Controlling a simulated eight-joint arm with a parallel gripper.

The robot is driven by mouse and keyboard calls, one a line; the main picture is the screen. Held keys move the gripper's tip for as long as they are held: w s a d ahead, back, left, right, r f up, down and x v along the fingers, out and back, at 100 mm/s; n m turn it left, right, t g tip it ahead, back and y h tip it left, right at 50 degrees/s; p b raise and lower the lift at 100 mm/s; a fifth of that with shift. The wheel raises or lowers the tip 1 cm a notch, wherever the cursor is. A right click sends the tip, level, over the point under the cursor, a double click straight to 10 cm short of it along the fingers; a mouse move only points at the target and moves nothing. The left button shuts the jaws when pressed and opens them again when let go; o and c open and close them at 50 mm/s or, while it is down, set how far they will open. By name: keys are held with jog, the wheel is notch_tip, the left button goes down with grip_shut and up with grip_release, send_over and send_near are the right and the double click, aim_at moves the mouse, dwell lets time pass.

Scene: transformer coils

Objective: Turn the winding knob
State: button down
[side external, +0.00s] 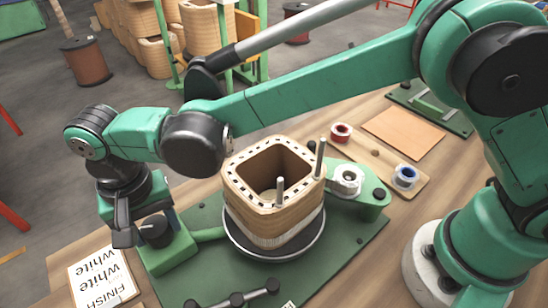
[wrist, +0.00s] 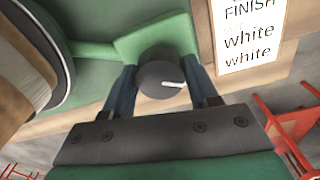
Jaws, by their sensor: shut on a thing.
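The winding knob (wrist: 160,78) is a dark round dial with a white pointer mark, set on a green block (wrist: 138,38). In the wrist view it sits between my two fingers, and the pointer lies toward the right. My gripper (wrist: 162,88) is shut on the knob, one dark blue finger on each side. In the side view my gripper (side external: 148,228) reaches down over the knob (side external: 154,232) at the left of the green base plate. A square wooden coil (side external: 270,185) stands upright on a dark round turntable (side external: 240,248) to the right of the knob.
A card reading "FINISH white white" (side external: 103,283) lies left of the green block. Two metal posts (side external: 320,158) rise by the coil. Red and blue spools (side external: 404,177) sit on a wooden strip at the right. A dark-ended bar (side external: 235,298) lies at the front.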

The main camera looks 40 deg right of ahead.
aim_at(155, 226)
jog(key=shift+c, duration=1.2)
grip_release()
jog(key=shift+r, duration=2.85)
